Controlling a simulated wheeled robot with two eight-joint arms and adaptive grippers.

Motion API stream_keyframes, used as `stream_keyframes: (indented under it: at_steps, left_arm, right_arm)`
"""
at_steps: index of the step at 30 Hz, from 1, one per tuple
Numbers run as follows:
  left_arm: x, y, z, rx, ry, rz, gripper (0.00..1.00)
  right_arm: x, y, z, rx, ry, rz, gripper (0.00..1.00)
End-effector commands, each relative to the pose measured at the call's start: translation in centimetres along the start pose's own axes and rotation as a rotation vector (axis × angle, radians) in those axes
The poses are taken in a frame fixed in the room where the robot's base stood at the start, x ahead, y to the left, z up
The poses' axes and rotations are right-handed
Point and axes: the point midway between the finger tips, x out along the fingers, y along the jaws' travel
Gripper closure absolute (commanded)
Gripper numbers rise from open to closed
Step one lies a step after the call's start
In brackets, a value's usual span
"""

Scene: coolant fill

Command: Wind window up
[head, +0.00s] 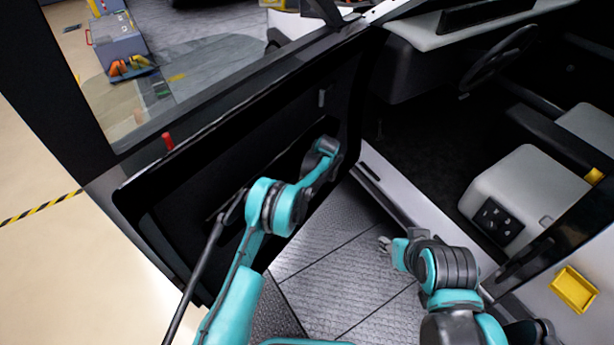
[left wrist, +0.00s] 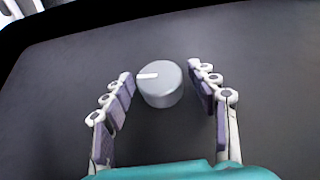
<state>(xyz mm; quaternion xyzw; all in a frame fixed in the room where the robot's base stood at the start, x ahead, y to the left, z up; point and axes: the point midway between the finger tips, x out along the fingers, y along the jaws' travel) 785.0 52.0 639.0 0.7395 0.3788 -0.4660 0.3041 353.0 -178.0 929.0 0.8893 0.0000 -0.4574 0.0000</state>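The open vehicle door (head: 165,225) stands at the left in the head view, its dark inner panel facing me. Its window opening (head: 190,75) shows the floor outside; I cannot tell where the glass edge lies. In the left wrist view a round grey knob (left wrist: 160,84) with a white mark pointing left sits on the dark panel. My left gripper (left wrist: 163,82) is open, with one finger on each side of the knob and visible gaps to it. In the head view my wrist hides the knob and left fingers. My right gripper (head: 384,244) hangs low near the door sill, apparently empty.
A red pin (head: 168,141) stands on the door's sill, and a door handle (head: 322,97) is farther along. A dark rod (head: 200,275) slants beside my left arm. The seat (head: 520,185), steering wheel (head: 500,55) and a yellow tray (head: 573,289) are at the right.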

Motion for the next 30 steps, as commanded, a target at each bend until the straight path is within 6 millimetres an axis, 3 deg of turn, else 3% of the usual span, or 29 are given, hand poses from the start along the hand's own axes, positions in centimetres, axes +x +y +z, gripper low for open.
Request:
stream_keyframes:
  at_steps: [1,4,16,30]
  left_arm:
    - [-0.01,0.00,0.00,0.000,0.000,0.000,0.60]
    - [-0.01,0.00,0.01,0.000,0.000,0.000,0.87]
    - [-0.03,-0.14,-0.01,-0.022,0.000,0.050,0.87]
    - [0.09,-0.50,0.04,-0.147,0.000,0.351,0.87]
  right_arm:
    - [0.00,0.00,0.00,0.000,0.000,0.000,0.60]
    - [0.00,0.00,0.00,0.000,0.000,0.000,0.60]
    - [-0.01,0.00,0.00,0.000,0.000,0.000,0.60]
    - [0.01,0.00,0.01,0.000,0.000,0.000,0.60]
